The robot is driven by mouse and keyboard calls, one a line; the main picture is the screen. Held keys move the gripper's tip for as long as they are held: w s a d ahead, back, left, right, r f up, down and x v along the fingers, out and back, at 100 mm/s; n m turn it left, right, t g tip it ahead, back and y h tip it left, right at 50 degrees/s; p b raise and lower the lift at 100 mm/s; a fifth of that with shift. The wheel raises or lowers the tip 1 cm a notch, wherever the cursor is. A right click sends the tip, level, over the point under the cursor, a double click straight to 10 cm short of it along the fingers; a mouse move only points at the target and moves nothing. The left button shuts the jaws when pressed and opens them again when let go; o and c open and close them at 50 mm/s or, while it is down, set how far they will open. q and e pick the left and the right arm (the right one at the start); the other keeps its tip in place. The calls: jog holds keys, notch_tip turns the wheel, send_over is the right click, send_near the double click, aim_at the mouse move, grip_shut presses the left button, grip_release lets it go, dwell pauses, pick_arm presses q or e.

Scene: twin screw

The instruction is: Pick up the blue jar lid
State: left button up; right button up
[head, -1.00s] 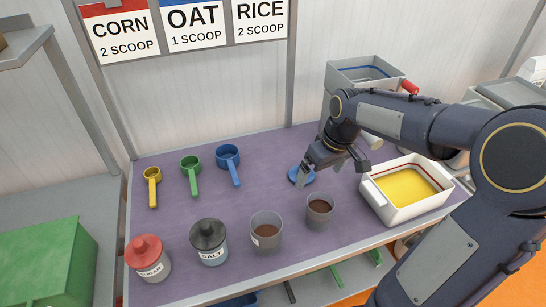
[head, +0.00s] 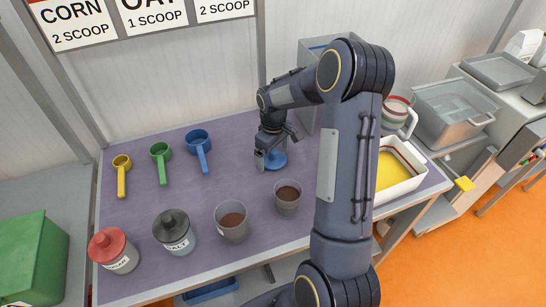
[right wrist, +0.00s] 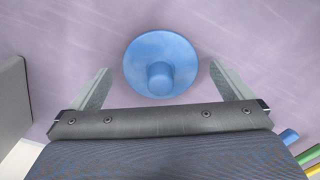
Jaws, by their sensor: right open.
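The blue jar lid (head: 279,161) lies flat on the purple table top, behind the clear jars. In the right wrist view the lid (right wrist: 143,60) is a round disc with a knob in its middle, facing the camera. My right gripper (head: 274,150) is open and empty, just over the lid. In the right wrist view its two fingers stand apart on the left and right of the lid, with clear space on both sides. My left gripper does not show.
Two open clear jars with brown contents (head: 232,224) (head: 288,197) stand in front of the lid. A white bin with yellow contents (head: 415,178) is to the right. Red-lidded (head: 113,255) and black-lidded (head: 174,237) jars and yellow, green and blue scoops (head: 203,155) are to the left.

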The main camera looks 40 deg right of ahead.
jog(key=shift+f, duration=0.25)
jog(key=c, duration=1)
